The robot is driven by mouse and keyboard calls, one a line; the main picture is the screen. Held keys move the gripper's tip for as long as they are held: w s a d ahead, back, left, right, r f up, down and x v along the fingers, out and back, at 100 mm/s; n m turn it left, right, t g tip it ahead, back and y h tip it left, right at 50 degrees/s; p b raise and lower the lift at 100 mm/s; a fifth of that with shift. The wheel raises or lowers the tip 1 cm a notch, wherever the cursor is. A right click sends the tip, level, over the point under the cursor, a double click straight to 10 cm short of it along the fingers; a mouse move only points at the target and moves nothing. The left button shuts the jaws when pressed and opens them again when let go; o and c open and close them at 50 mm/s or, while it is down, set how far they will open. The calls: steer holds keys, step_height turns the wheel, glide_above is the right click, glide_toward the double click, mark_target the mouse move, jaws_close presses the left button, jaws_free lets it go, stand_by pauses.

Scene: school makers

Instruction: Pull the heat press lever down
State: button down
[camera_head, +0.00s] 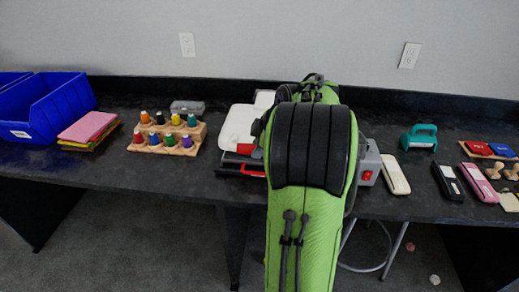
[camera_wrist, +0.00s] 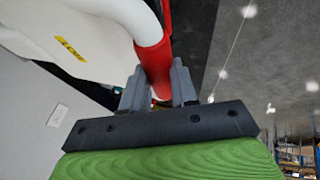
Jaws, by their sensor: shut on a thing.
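The heat press (camera_head: 238,125) stands on the black table, its pale body partly hidden behind my green arm in the head view. In the wrist view its pale body (camera_wrist: 65,35) carries a yellow label. A curved white lever with a red grip (camera_wrist: 153,62) comes down between the two grey fingers of my gripper (camera_wrist: 158,84). My gripper is shut on this red grip. In the head view my arm hides the gripper and the grip. How far the lever is tilted cannot be told.
Left of the press are a thread rack (camera_head: 166,141), coloured sheets (camera_head: 88,128) and blue bins (camera_head: 55,105). Right of it are a pale slim object (camera_head: 396,175), a teal tool (camera_head: 419,138) and a dark stapler-like object (camera_head: 447,181). A wall is behind.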

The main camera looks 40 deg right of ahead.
steer(key=shift+s+a+f, duration=0.2)
steer(key=shift+f, duration=0.4)
steer(key=c, duration=0.9)
jaws_free()
steer(key=shift+w, duration=0.15)
steer(key=shift+o, duration=0.2)
steer(key=shift+r, duration=0.1)
steer(key=shift+d, duration=0.1)
steer(key=shift+r, duration=0.2)
steer(key=p+v, duration=0.6)
steer(key=v, duration=0.9)
steer(key=shift+r, duration=0.3)
steer(key=shift+d, duration=0.1)
